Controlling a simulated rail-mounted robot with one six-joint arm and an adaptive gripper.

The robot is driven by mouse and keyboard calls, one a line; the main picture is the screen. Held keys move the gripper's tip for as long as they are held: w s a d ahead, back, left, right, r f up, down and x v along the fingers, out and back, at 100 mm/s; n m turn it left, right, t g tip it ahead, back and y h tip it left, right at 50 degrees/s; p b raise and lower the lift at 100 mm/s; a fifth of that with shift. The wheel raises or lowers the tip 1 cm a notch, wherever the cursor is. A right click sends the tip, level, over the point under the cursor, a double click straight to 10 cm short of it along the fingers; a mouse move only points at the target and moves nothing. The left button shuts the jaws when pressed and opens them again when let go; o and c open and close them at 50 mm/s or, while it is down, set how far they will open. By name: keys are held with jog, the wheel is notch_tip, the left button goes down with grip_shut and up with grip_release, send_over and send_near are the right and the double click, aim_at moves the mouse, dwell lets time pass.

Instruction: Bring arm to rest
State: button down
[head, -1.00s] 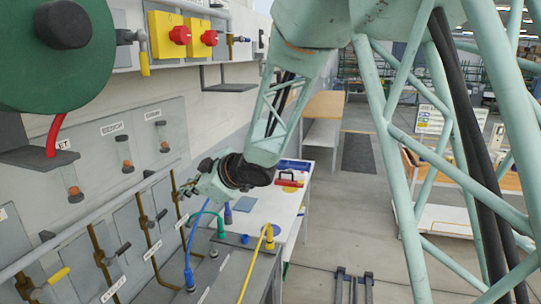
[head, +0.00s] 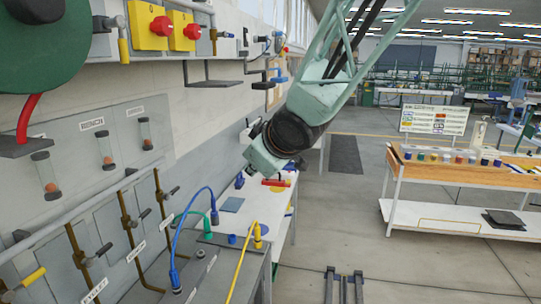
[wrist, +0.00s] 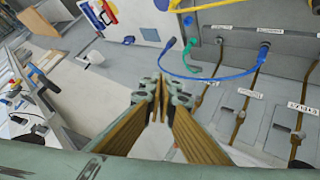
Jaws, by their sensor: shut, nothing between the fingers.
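My arm's end hangs in mid-air in the head view, above the white table (head: 262,204) and to the right of the wall panel. My gripper (wrist: 163,92) shows in the wrist view with its two brown-padded fingers together and nothing between them. It touches nothing that I can see. In the head view the fingers are hard to make out beside the pale green wrist (head: 290,132).
A grey bench (head: 228,268) with blue, green and yellow hoses stands below left. The wall carries a pipe rail, brown levers and a yellow box (head: 149,26). Open floor (head: 350,225) lies between.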

jog(key=s+d+f+m+g+h+b, duration=0.15)
jog(key=s+d+m+h+b, duration=0.45)
jog(key=s+d, duration=1.55)
jog(key=s+d+f+m+g, duration=0.1)
jog(key=s+f+m, duration=0.1)
jog(key=s, duration=0.6)
jog(key=s+d+f+m+g+y+b, duration=0.1)
jog(key=s+d+f+m, duration=0.1)
jog(key=s, duration=0.7)
jog(key=s+d+f+m+g+b, duration=0.1)
jog(key=s+d+f+g, duration=0.1)
jog(key=s, duration=0.7)
jog(key=shift+s+f+m+y, duration=0.15)
jog(key=shift+f+m+y, duration=0.2)
jog(key=shift+f, duration=0.5)
jog(key=shift+a+r, duration=0.1)
